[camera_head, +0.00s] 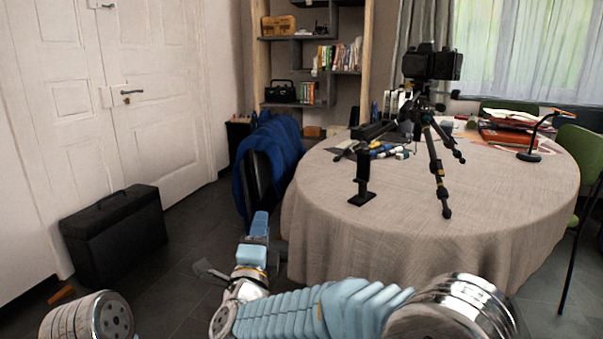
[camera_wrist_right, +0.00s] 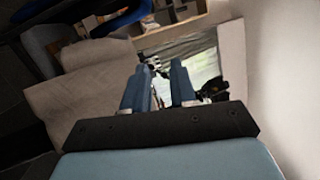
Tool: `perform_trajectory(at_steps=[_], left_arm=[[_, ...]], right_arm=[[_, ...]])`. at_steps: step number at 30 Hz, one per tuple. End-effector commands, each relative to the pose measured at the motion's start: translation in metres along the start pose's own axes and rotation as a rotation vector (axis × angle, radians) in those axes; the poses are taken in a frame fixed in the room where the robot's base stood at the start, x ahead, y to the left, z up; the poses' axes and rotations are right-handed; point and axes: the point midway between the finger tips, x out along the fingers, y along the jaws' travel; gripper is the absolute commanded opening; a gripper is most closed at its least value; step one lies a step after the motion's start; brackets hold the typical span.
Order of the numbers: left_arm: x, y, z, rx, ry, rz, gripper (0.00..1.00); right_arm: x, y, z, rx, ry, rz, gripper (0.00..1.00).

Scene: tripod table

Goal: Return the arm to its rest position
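My right arm crosses the bottom of the head view with its pale blue, ribbed sleeve. Its gripper (camera_head: 259,226) points away from me, in front of the blue-draped chair and left of the round table (camera_head: 430,240). It is clear of the tabletop in the picture. In the wrist view the two blue fingers of the right gripper (camera_wrist_right: 160,85) stand apart with nothing between them. My left gripper is not in view; only a metal part of my left arm shows at bottom left. A camera (camera_head: 432,65) sits on a black tripod (camera_head: 437,165) standing on the table.
A black stand (camera_head: 362,182) is near the table's front left. Books (camera_head: 505,133) and a desk lamp (camera_head: 529,155) are at the right. A chair with a blue cover (camera_head: 270,160) stands left of the table. A black case (camera_head: 115,235) is by the door.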

Motion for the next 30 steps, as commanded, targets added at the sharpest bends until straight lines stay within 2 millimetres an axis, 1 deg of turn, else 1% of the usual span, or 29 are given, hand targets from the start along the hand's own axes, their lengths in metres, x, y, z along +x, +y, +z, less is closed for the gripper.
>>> perform_trajectory(at_steps=[1, 2, 3, 4, 5, 6, 8, 9, 11, 12, 14, 15, 17, 18, 19, 20, 21, 23, 24, 27, 30], left_arm=[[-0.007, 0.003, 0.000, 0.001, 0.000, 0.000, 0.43], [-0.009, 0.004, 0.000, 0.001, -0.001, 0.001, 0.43], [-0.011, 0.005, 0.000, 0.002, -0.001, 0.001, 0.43], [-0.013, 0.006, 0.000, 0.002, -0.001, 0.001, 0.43], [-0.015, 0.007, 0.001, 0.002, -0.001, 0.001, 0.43], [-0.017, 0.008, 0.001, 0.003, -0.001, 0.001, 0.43], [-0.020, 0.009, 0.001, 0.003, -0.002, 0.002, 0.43], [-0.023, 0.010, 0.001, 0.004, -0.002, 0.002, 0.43], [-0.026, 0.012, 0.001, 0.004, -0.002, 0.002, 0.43], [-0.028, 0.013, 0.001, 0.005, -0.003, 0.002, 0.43], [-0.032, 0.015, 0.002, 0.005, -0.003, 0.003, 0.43], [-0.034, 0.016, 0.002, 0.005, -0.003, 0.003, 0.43], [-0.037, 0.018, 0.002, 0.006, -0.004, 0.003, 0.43], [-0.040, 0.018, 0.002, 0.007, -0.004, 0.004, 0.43], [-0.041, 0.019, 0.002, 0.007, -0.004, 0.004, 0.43], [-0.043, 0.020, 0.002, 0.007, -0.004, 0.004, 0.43], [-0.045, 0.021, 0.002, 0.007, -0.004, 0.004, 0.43], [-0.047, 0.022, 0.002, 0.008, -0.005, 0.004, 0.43], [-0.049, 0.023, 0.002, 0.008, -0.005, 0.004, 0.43], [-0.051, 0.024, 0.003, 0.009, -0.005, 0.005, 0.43], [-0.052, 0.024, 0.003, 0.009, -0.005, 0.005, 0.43]], right_arm=[[0.006, 0.035, -0.014, -0.104, -0.034, 0.076, 0.26], [0.007, 0.057, -0.021, -0.167, -0.063, 0.121, 0.26], [0.005, 0.086, -0.031, -0.246, -0.103, 0.183, 0.26], [0.003, 0.107, -0.039, -0.303, -0.134, 0.230, 0.26], [-0.001, 0.129, -0.048, -0.357, -0.166, 0.278, 0.26], [-0.008, 0.156, -0.061, -0.426, -0.210, 0.342, 0.26], [-0.024, 0.195, -0.080, -0.520, -0.281, 0.441, 0.26], [-0.036, 0.220, -0.094, -0.577, -0.333, 0.507, 0.26], [-0.060, 0.254, -0.114, -0.653, -0.416, 0.606, 0.26], [-0.079, 0.274, -0.128, -0.697, -0.474, 0.671, 0.26], [-0.110, 0.302, -0.148, -0.752, -0.568, 0.769, 0.26], [-0.133, 0.317, -0.162, -0.782, -0.635, 0.832, 0.26], [-0.171, 0.337, -0.180, -0.816, -0.743, 0.924, 0.26], [-0.197, 0.346, -0.191, -0.830, -0.819, 0.981, 0.26], [-0.217, 0.352, -0.199, -0.836, -0.876, 1.022, 0.26], [-0.237, 0.356, -0.206, -0.838, -0.933, 1.059, 0.26], [-0.263, 0.360, -0.214, -0.836, -1.008, 1.103, 0.26], [-0.299, 0.361, -0.224, -0.824, -1.113, 1.157, 0.26], [-0.320, 0.361, -0.228, -0.813, -1.176, 1.185, 0.26], [-0.359, 0.356, -0.235, -0.783, -1.299, 1.227, 0.26], [-0.380, 0.352, -0.238, -0.761, -1.369, 1.245, 0.26]])
